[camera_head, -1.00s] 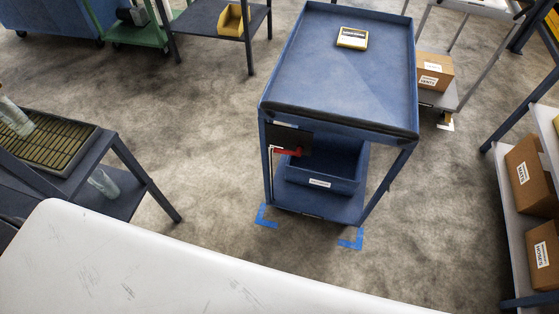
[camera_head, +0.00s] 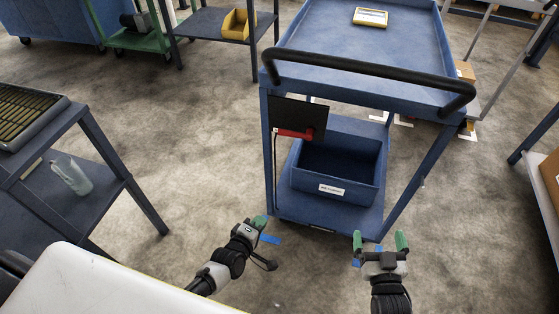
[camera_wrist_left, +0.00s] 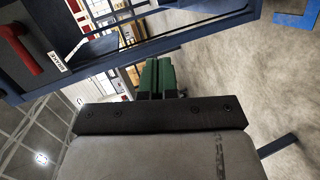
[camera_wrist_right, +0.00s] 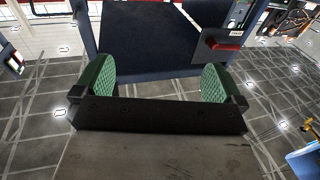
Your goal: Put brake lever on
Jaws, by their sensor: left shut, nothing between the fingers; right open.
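The red brake lever (camera_head: 294,134) sticks out from a dark plate (camera_head: 310,116) on the near left post of the blue trolley (camera_head: 350,45). It also shows in the left wrist view (camera_wrist_left: 20,48) beside a label reading BRAKE, and in the right wrist view (camera_wrist_right: 224,46). My left gripper (camera_head: 260,221) is shut and empty, below and left of the lever, apart from it. Its green fingers are together in the left wrist view (camera_wrist_left: 157,78). My right gripper (camera_head: 381,241) is open and empty in front of the trolley's lower right, apart from it.
The trolley's black handle bar (camera_head: 370,67) spans its near top edge. A blue bin (camera_head: 340,165) sits on its lower shelf. Blue tape (camera_head: 270,239) marks the floor. A dark table (camera_head: 60,170) with a bottle stands left; shelving with a box (camera_head: 550,178) stands right.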

